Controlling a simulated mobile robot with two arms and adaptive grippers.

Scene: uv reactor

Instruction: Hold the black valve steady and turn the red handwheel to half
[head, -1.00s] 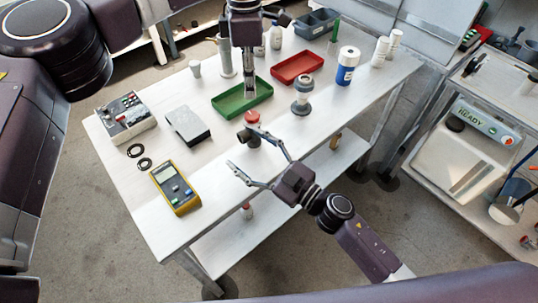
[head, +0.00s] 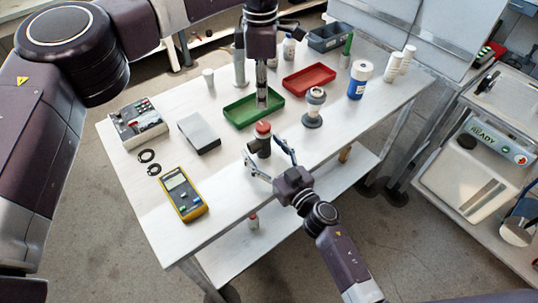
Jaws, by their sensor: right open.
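The black valve (head: 259,148) stands upright on the white table near its front edge. The red handwheel (head: 263,128) sits on its top. My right gripper (head: 261,146) is open, with its fingers reaching in from the front right on either side of the valve body. I cannot tell whether they touch it. My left gripper (head: 262,103) points straight down, just behind and above the red handwheel in the picture, in front of the green tray. Its fingers are seen edge-on, so their opening is unclear. It appears apart from the handwheel.
The green tray (head: 228,113) lies behind the valve, and a grey flanged fitting (head: 313,121) stands to its right. A grey box (head: 198,133) and yellow meter (head: 184,194) lie left. A red tray (head: 309,78) and blue-white bottle (head: 359,79) are farther back.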

